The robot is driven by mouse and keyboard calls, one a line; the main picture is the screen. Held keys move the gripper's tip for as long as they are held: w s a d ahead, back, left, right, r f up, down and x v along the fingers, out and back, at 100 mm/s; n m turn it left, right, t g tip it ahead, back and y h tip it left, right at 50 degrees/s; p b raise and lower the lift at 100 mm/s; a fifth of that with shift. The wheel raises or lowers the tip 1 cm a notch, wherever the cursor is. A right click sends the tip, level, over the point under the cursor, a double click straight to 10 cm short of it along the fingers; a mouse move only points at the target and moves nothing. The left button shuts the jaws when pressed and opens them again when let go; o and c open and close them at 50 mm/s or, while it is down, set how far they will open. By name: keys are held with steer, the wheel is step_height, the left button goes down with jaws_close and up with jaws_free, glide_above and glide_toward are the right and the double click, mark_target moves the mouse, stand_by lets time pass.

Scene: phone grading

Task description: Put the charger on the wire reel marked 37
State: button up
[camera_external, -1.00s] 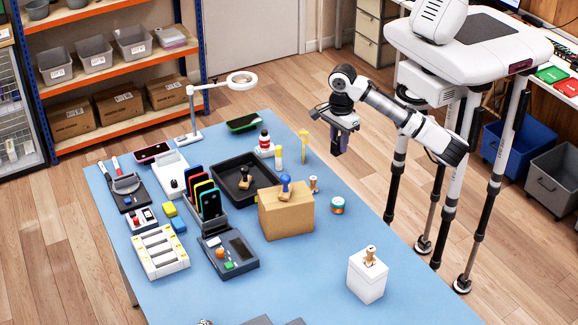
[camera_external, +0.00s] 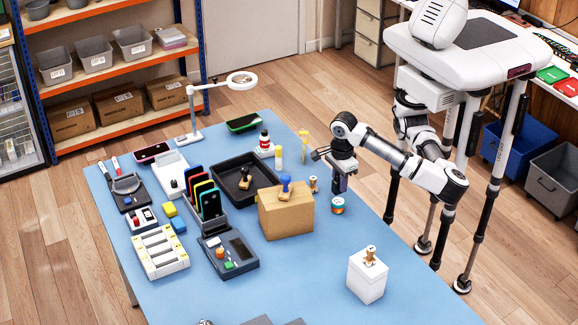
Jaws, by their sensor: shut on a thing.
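My gripper (camera_external: 339,173) is shut on a small dark purple block, which I take to be the charger (camera_external: 338,185). It points down near the right edge of the blue table, and its fingers largely hide the charger's upper part. Just below the charger in the picture stands a small round teal and orange thing (camera_external: 338,207), probably a wire reel. No number is readable on it. The charger looks close above it; I cannot tell whether they touch.
A wooden box (camera_external: 286,217) with a blue-topped stamp stands left of my gripper. A white box (camera_external: 367,281) with a wooden stamp is nearer the front. A dark tray (camera_external: 262,168) and yellow-topped bottles (camera_external: 304,147) are further back. The table between the two boxes is clear.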

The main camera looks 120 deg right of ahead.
steer(key=shift+f, duration=1.8)
steer(key=shift+f, duration=0.2)
steer(key=o, duration=1)
steer(key=shift+r, duration=0.15)
step_height(320, 180, up, 12)
steer(key=shift+r+p, duration=0.1)
steer(key=shift+p, duration=0.25)
